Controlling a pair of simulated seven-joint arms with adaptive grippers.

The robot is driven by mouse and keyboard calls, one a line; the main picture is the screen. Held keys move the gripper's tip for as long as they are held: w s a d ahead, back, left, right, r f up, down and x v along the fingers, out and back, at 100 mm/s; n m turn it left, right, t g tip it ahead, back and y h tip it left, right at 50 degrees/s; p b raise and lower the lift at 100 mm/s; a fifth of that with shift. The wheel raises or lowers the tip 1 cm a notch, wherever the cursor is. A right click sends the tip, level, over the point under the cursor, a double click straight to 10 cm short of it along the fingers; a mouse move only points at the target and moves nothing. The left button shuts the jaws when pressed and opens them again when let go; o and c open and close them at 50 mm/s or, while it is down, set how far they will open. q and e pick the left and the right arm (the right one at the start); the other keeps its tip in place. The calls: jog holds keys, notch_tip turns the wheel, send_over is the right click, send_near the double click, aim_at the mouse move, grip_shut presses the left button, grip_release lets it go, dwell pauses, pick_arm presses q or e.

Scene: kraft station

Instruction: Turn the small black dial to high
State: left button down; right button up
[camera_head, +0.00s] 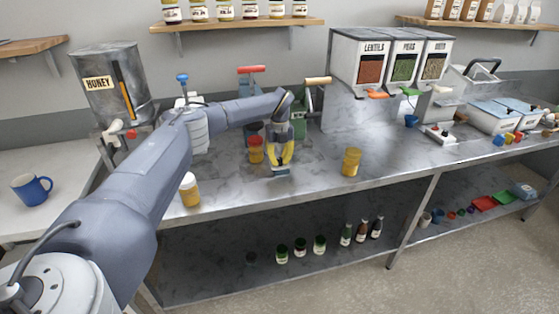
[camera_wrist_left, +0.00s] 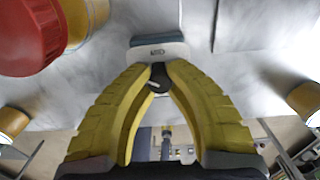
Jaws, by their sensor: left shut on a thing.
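The small black dial (camera_wrist_left: 159,78) is on the front of a small white device (camera_wrist_left: 150,52) with a blue-grey top. A pale mark shows on the dial, but I cannot read a setting from it. My left gripper (camera_wrist_left: 160,70) has its yellow fingers closed around the dial, one tip on each side. In the head view the left gripper (camera_head: 281,166) points down at the device (camera_head: 281,172) near the counter's front edge. There the fingers hide the dial. My right gripper is not in view.
A red-lidded jar (camera_head: 256,150) stands just left of the left gripper, close to it. A yellow jar (camera_head: 351,162) stands to the right, with bare counter between. Another yellow jar (camera_head: 189,190) is near the front edge at left. Dispensers (camera_head: 391,62) stand at the back.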

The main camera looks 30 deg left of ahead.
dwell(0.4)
pick_arm(q)
jog(key=m, duration=1.8)
jog(key=shift+m, duration=0.3)
jog(key=m, duration=0.5)
jog(key=shift+m, duration=0.3)
jog(key=c, duration=1.1)
grip_release()
